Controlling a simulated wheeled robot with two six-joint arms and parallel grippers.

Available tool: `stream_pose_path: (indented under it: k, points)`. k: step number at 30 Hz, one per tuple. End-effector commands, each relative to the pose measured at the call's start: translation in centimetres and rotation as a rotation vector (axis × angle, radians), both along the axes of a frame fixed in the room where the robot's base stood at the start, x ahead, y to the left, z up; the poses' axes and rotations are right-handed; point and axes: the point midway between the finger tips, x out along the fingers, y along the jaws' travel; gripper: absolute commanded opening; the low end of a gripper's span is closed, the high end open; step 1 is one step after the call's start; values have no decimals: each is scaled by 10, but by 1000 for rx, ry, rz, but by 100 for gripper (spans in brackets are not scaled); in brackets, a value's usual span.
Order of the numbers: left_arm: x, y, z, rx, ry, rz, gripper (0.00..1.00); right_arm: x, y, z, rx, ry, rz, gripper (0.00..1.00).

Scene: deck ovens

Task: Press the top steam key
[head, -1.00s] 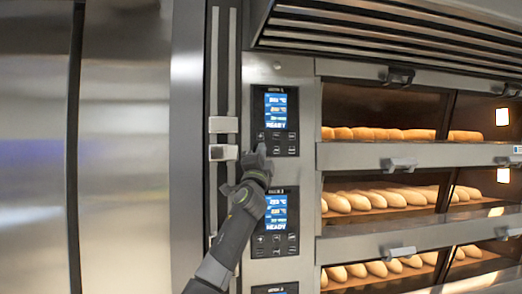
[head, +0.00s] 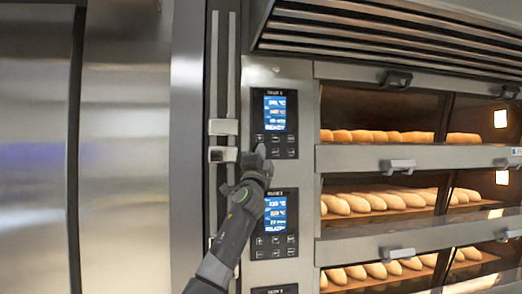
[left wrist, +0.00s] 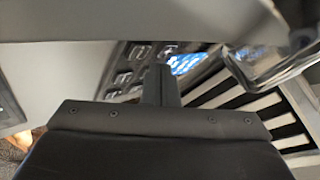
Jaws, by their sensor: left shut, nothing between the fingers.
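Which key is the steam key is too small to read. My left gripper (head: 260,151) is shut and empty, its tip at the lower left keys of this panel. Whether it touches a key I cannot tell. In the left wrist view the shut fingers (left wrist: 160,85) point at the keys (left wrist: 135,55), with part of the blue screen (left wrist: 187,63) beyond. My right gripper is not in view.
A second panel (head: 272,224) sits below, partly behind my left arm. Oven decks with loaves (head: 375,136) and door handles (head: 397,166) lie to the right. A metal latch (head: 222,154) stands just left of the panel.

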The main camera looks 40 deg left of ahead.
Motion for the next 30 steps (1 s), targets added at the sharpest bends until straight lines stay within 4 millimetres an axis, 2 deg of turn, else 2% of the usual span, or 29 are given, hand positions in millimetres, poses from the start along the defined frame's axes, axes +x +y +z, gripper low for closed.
stream_pose_path:
  k: [2,10,20,30]
  points:
    - [-3,2,6,7,-6,2,0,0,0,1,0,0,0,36]
    - [-3,3,-6,5,-2,2,0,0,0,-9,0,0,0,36]
    - [0,3,-13,-4,6,1,0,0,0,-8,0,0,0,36]
    - [-20,-21,-11,-2,3,-1,0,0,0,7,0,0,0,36]
